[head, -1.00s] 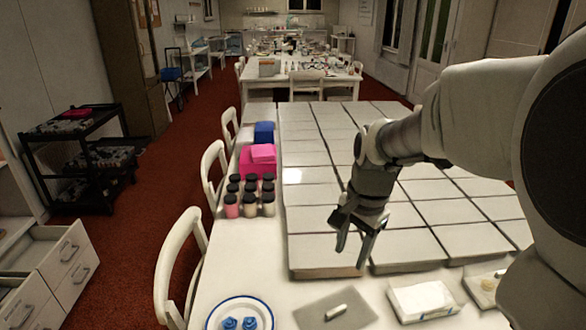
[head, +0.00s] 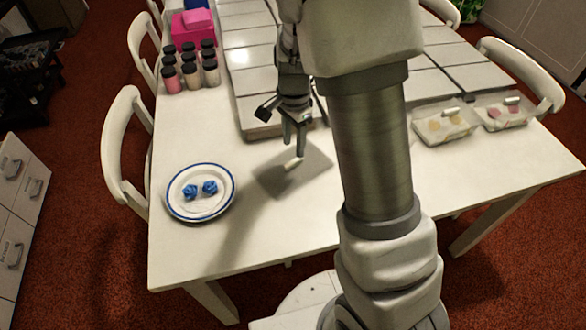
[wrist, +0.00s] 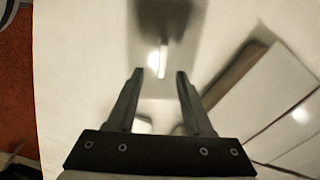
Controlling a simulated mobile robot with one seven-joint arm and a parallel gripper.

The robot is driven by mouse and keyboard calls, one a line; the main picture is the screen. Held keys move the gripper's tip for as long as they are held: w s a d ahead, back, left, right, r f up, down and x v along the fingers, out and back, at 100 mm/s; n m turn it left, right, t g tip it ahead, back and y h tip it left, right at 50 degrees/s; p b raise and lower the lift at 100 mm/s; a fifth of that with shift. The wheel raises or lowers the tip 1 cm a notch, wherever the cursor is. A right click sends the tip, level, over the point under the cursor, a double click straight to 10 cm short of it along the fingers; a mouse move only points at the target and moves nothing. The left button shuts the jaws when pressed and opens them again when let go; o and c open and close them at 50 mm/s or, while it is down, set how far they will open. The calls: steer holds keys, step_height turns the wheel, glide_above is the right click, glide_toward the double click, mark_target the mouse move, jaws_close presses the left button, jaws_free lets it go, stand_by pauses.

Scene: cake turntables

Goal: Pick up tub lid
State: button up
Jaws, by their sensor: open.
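The tub lid appears to be the flat grey square (head: 311,167) lying on the white table, with a short white bar-shaped handle (head: 292,164) on its middle. My gripper (head: 293,146) is open and empty, pointing down above the lid's far side. In the wrist view the two fingers of my gripper (wrist: 160,74) are apart, and the white handle (wrist: 163,60) shows roughly in line with the gap between them. The handle looks apart from the fingers. The lid's outline is blurred and dark there.
A blue-rimmed plate (head: 200,215) with blue pieces lies left of the lid. Pale slabs (head: 250,82) cover the table behind. Shallow tubs (head: 443,137) with small pieces stand at right, beyond my arm. Dark-capped jars (head: 191,75) stand at back left. The table front is clear.

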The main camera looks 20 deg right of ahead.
mark_target(293, 161)
steer(key=f+b, duration=0.1)
steer(key=f, duration=0.5)
steer(key=shift+w+f+b, duration=0.2)
steer(key=shift+b, duration=0.2)
jaws_close()
